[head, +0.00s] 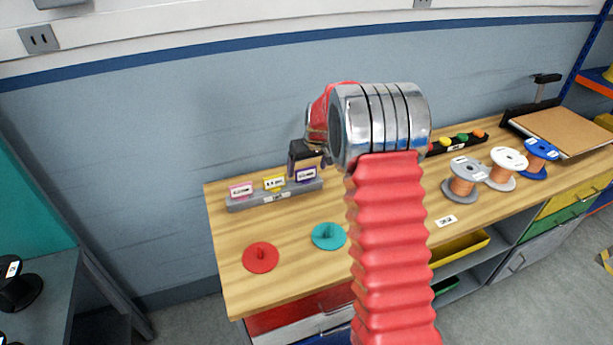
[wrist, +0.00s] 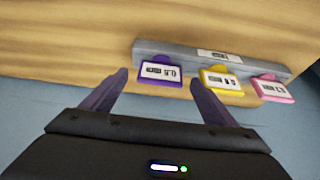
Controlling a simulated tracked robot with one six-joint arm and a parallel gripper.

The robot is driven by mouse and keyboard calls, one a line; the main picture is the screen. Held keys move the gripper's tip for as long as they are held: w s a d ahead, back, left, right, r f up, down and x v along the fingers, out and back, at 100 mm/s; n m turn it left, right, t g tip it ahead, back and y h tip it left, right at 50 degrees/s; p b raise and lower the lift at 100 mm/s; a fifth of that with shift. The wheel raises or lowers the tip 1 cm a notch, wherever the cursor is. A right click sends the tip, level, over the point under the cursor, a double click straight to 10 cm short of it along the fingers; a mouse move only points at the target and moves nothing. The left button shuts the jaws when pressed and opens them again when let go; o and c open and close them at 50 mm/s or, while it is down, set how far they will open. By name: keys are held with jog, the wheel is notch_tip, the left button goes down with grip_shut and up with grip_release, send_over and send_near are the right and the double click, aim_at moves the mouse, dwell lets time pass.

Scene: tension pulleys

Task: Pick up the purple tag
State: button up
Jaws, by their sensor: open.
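The purple tag (head: 306,175) stands at the right end of a grey rack on the workbench, with a white label on its face. In the wrist view the purple tag (wrist: 161,73) shows ahead of my gripper, between the lines of the two fingers. My gripper (head: 309,160) is above and close to the tag in the head view. In the wrist view its fingers (wrist: 158,85) are spread wide with nothing held. Whether a finger touches the tag cannot be told.
A yellow tag (wrist: 222,80) and a pink tag (wrist: 271,88) share the grey rack (wrist: 205,56). A red disc (head: 260,257) and a teal disc (head: 328,236) lie in front on the bench. Wire spools (head: 465,180) stand to the right. The wall (head: 150,130) is close behind.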

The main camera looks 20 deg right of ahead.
aim_at(306, 170)
jog(key=shift+x, duration=1.95)
jog(key=shift+s, duration=0.1)
jog(key=c, duration=1.1)
